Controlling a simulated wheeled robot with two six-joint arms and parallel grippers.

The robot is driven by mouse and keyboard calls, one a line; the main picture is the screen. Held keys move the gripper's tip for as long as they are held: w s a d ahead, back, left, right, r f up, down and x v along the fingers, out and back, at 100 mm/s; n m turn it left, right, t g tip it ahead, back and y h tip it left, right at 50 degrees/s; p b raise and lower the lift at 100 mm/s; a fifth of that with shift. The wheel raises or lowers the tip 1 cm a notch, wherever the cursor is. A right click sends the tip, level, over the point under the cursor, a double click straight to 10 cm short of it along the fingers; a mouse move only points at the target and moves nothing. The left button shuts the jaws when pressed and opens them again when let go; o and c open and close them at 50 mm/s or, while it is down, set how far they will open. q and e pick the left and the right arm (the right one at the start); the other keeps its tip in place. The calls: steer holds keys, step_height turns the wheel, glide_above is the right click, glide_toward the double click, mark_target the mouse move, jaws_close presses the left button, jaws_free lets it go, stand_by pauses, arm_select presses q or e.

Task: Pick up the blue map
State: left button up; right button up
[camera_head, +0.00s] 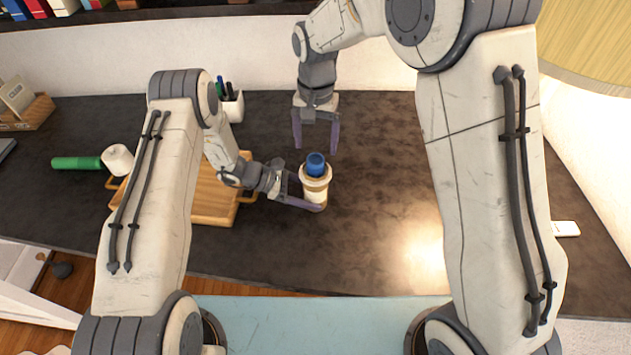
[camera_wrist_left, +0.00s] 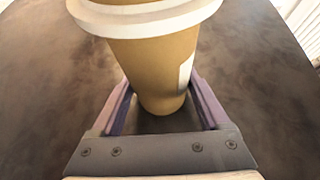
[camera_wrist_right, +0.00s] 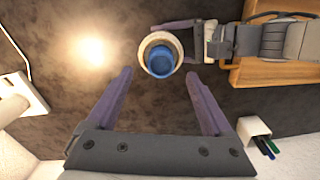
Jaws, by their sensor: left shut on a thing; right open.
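A short blue cylinder, seemingly the rolled blue map (camera_head: 315,163), stands upright in a tan paper cup (camera_head: 316,189) with a white rim. In the right wrist view the map (camera_wrist_right: 161,61) shows end-on inside the cup's rim. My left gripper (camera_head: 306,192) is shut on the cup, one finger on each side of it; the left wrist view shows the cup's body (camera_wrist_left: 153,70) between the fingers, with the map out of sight. My right gripper (camera_head: 316,142) is open just behind and above the map, with nothing between its fingers.
A wooden tray (camera_head: 211,212) lies left of the cup, beside my left arm. A white pen holder (camera_head: 233,106) stands at the back. A green roll (camera_head: 76,163) and a white roll (camera_head: 117,158) are at the left. The dark tabletop (camera_head: 378,180) right of the cup is clear.

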mark_target(315, 160)
step_height(315, 160, down, 6)
steer(key=shift+s+a+r, duration=0.1)
steer(key=shift+r, duration=0.05)
jaws_close()
stand_by(0.3)
